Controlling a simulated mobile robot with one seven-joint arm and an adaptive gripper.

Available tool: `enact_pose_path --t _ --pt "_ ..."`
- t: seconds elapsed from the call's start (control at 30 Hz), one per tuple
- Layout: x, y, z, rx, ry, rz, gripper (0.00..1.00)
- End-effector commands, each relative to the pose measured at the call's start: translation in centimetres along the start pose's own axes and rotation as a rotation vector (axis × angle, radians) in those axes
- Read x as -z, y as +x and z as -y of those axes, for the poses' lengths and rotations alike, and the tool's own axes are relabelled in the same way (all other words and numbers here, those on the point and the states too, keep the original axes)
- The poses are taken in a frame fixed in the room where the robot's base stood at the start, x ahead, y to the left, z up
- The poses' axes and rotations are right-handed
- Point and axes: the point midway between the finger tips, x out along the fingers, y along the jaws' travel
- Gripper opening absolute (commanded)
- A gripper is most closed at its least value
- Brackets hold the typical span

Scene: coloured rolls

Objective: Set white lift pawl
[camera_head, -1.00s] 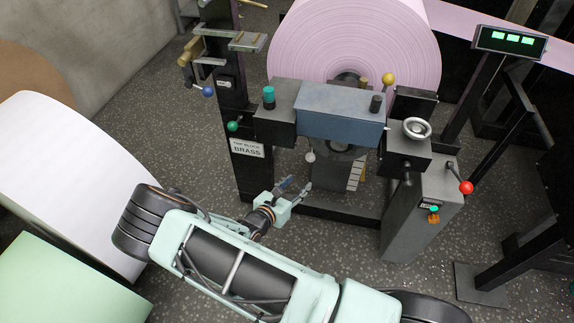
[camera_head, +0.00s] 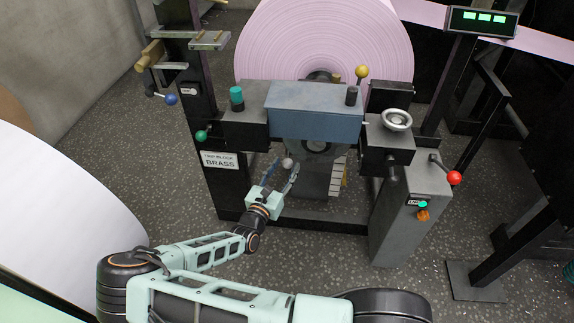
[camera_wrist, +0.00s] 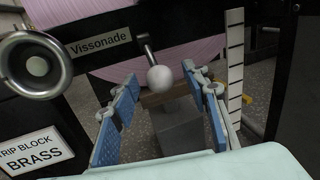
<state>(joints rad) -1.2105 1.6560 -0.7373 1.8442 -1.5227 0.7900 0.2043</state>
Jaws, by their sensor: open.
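The white lift pawl shows as a white ball knob (camera_wrist: 160,79) on a short dark rod. In the wrist view it hangs between and just beyond my open fingers. In the head view the knob (camera_head: 287,162) is below the blue-grey housing, close to my fingertips. My gripper (camera_head: 281,172) is open and points up toward the knob. In the wrist view both blue finger pads of my gripper (camera_wrist: 164,85) stand wide apart, with nothing held. I cannot tell whether a finger touches the knob.
The blue-grey housing (camera_head: 315,112) and pink roll (camera_head: 325,45) stand above and behind. A post with a BRASS sign (camera_head: 220,161) is left of my gripper. A white scale strip (camera_wrist: 235,65) stands to the right. A red-knobbed lever (camera_head: 454,178) is farther right.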

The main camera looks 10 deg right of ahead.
Motion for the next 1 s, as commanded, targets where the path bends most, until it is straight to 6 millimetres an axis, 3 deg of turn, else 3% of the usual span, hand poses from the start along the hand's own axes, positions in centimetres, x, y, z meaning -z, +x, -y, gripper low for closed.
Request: enact_pose_path --t 0.2,0.53,0.9,1.0 --pt "0.1 2.3 0.0 0.0 0.001 -0.001 0.42" --pt "0.0 2.7 0.0 -0.001 0.0 -0.002 0.42" --pt "0.0 2.7 0.0 0.0 0.0 -0.001 0.03" --pt "0.0 2.7 0.0 0.0 0.0 -0.001 0.0"
